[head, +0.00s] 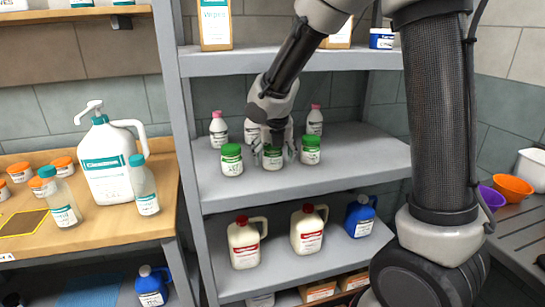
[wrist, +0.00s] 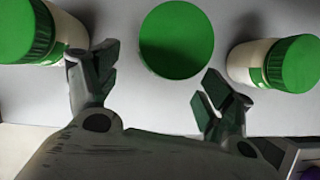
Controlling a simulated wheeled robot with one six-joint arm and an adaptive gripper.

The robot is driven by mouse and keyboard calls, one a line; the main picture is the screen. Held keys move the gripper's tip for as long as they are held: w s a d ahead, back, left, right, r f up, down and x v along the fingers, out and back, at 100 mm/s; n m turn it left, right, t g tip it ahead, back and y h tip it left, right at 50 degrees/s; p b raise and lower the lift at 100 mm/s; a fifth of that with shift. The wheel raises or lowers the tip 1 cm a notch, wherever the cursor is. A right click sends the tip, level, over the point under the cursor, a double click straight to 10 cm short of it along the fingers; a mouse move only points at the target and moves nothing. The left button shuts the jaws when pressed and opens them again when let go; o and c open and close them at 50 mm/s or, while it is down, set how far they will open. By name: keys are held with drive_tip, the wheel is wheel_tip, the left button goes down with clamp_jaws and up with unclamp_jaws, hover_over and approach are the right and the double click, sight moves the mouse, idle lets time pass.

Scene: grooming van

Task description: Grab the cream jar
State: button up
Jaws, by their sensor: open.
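Several cream-coloured jars with green lids stand in a row on the middle shelf: a left jar (head: 232,160), a middle jar (head: 272,161) and a right jar (head: 310,150). My gripper (head: 273,147) is open and points down at the middle jar. In the wrist view the middle jar's round green lid (wrist: 176,40) lies just beyond and between the parted fingertips (wrist: 160,66). The lid hides the middle jar's body there. The left jar (wrist: 28,32) and right jar (wrist: 282,64) flank the fingers closely. Whether a finger touches any jar is unclear.
Pink-capped white bottles (head: 218,129) stand behind the jars. The shelf right of the jars (head: 370,155) is clear. An upper shelf (head: 270,62) hangs above, and jugs (head: 244,243) stand below. A wooden counter (head: 110,230) with bottles is at left.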

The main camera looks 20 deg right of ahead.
sight(272, 155)
drive_tip(key=shift+w+d, duration=0.15)
drive_tip(key=shift+w, duration=0.5)
drive_tip(key=w, duration=0.2)
drive_tip(key=shift+w+d+f, duration=0.25)
drive_tip(key=shift+w, duration=0.1)
drive_tip(key=shift+x, duration=1.2)
drive_tip(key=shift+s+a, duration=0.1)
drive_tip(key=c, duration=1.2)
